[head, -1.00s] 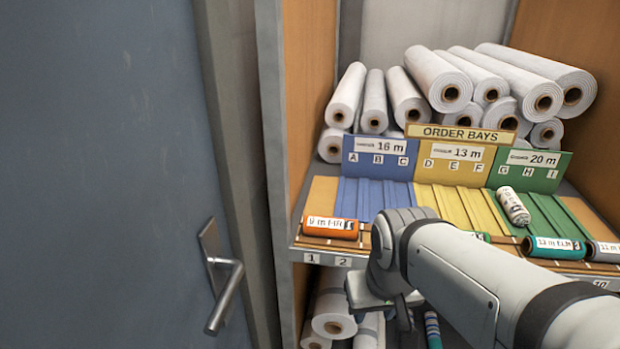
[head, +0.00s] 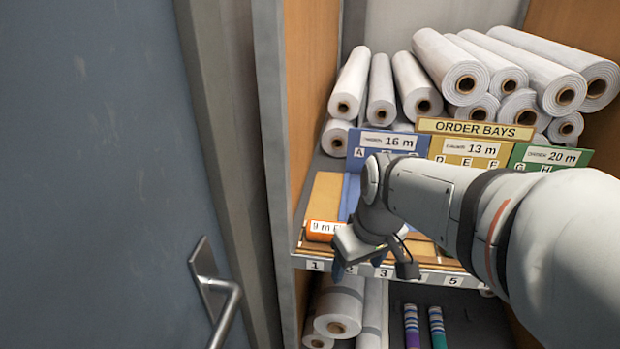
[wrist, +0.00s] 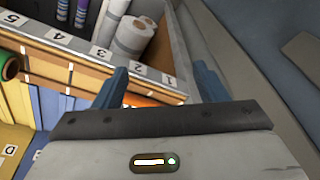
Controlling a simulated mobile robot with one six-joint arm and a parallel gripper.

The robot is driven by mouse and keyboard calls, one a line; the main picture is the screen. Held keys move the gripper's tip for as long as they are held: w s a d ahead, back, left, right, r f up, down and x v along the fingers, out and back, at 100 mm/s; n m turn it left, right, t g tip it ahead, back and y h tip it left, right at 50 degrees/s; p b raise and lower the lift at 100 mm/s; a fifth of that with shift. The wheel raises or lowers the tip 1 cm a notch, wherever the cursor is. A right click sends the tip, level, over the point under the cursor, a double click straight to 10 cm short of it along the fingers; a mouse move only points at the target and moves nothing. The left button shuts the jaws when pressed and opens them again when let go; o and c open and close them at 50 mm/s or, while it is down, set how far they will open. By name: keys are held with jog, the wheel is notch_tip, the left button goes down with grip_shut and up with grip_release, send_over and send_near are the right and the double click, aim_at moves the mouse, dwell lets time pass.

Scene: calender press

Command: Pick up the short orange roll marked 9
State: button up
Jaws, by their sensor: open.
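The short orange roll (head: 321,231) lies at the left end of the shelf's front ledge, above label 1. Its white label shows a 9, and my gripper hides its right part in the head view. My gripper (head: 373,270) is open and empty, just right of the roll and in front of the ledge. In the wrist view a strip of the orange roll (wrist: 140,101) shows between my two blue fingers (wrist: 160,82), nearer the left one. The gripper body hides the rest of it. I see no contact.
The cabinet's left side panel (head: 308,110) stands close beside the roll. A grey door with a handle (head: 215,290) is farther left. Order bay signs (head: 476,130) and stacked white rolls (head: 440,80) are behind. More rolls (head: 338,308) lie on the shelf below.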

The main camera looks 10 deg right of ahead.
jog(key=shift+o, duration=0.6)
jog(key=w+r+n+y+p, duration=0.1)
jog(key=w+n, duration=0.4)
jog(key=w, duration=0.4)
jog(key=shift+d+r+n+g+y+p, duration=0.2)
jog(key=shift+d+n+g+y+p, duration=0.15)
jog(key=shift+d+n+y, duration=0.1)
jog(key=n+y+p, duration=0.1)
jog(key=n+y, duration=0.1)
jog(key=n, duration=0.3)
send_over(340, 224)
jog(key=d, duration=0.2)
jog(key=shift+s+a+f+h, duration=0.1)
jog(key=shift+s+f+h, duration=0.2)
jog(key=shift+f, duration=0.2)
jog(key=shift+w+a+f, duration=0.1)
jog(key=shift+f, duration=0.25)
jog(key=p+x, duration=0.1)
jog(key=x, duration=0.6)
jog(key=shift+d+f+p, duration=0.15)
jog(key=shift+d+p, duration=0.05)
jog(key=shift+p, duration=0.2)
jog(key=c, duration=1.1)
